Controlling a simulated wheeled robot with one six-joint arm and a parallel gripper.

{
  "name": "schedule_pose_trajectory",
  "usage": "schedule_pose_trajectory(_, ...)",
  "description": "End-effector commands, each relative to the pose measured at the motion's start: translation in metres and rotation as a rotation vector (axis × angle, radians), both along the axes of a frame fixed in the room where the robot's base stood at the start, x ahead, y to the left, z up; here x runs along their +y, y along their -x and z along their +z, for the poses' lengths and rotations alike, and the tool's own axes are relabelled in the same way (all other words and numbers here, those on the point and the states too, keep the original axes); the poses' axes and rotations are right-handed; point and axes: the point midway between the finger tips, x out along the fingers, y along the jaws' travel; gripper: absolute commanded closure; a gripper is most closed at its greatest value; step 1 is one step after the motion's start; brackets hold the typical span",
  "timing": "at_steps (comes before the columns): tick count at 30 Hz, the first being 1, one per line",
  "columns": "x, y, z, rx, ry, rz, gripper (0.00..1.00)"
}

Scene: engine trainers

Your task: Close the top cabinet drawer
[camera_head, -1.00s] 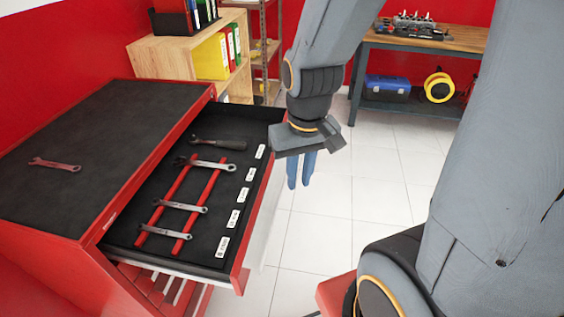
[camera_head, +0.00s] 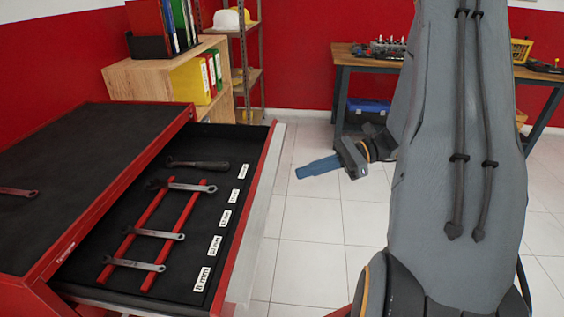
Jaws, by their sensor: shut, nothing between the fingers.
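The top cabinet drawer (camera_head: 251,219) is pulled far out of the red cabinet (camera_head: 84,204). Its black-lined inside holds several wrenches (camera_head: 148,234) on two red rails, a dark-handled tool (camera_head: 198,165) and white size labels. The drawer front, with a pale outer face, is at its right side. My gripper (camera_head: 304,173) is to the right of the drawer front, apart from it. Its blue fingers are shut and empty and point left toward the drawer's far end. My arm covers part of the room at the right.
A wrench (camera_head: 17,192) lies on the cabinet top. A wooden shelf (camera_head: 150,75) with binders stands behind the cabinet. A workbench (camera_head: 345,62) with a blue box below stands at the back. The tiled floor (camera_head: 306,235) right of the drawer is clear.

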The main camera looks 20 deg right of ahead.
Motion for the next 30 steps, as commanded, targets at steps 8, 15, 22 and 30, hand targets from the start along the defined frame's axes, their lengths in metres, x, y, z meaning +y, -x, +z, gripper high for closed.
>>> schedule_pose_trajectory(8, -0.084, -0.027, -0.006, -0.043, -0.269, -0.261, 1.00)
schedule_pose_trajectory(15, -0.076, -0.036, -0.003, -0.048, -0.290, -0.276, 1.00)
schedule_pose_trajectory(22, -0.039, -0.056, -0.002, -0.047, -0.289, -0.274, 1.00)
schedule_pose_trajectory(30, 0.005, -0.081, -0.002, -0.046, -0.288, -0.274, 1.00)
